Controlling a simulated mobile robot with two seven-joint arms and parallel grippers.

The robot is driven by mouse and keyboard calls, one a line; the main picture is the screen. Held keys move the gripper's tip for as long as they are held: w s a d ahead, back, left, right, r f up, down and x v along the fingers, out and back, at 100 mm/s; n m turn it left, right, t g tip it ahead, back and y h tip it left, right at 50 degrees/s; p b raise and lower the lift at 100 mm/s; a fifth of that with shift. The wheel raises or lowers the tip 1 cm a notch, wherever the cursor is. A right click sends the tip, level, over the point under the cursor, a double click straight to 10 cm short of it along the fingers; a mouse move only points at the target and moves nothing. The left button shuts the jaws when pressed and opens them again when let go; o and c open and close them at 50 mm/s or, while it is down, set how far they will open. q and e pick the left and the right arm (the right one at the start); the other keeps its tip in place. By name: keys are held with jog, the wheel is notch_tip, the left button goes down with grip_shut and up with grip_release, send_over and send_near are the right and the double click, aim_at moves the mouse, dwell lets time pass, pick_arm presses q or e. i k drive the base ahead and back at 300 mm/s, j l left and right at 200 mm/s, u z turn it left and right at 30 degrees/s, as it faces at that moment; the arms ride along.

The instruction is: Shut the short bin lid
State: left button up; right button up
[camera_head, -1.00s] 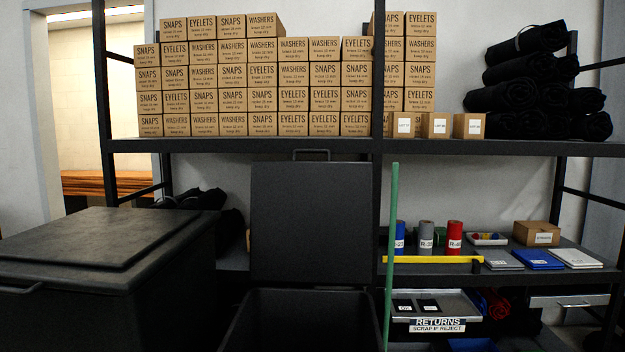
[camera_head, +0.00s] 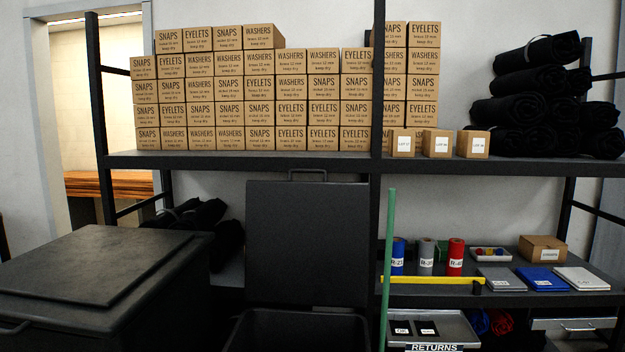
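A short black bin (camera_head: 300,318) stands at the bottom centre, with its top open. Its black lid (camera_head: 307,243) is raised upright at the back, in front of the shelving, with a handle (camera_head: 308,172) along its top edge. To the left stands a larger black bin (camera_head: 150,310) with its lid (camera_head: 85,262) down. Neither of my grippers is in view.
A green pole (camera_head: 388,270) stands upright just right of the open bin. A yellow bar (camera_head: 432,280) lies along the lower shelf edge. Dark shelving (camera_head: 250,162) behind holds stacked cartons (camera_head: 260,90) and black rolls (camera_head: 530,95). A returns tray (camera_head: 440,328) sits at lower right.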

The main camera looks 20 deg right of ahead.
aim_at(307, 243)
jog(key=i+l+u, duration=0.15)
jog(key=l, duration=0.75)
jog(key=i+l+u, duration=0.1)
jog(key=l, duration=0.8)
jog(key=i+l+u, duration=0.15)
jog(key=l, duration=0.8)
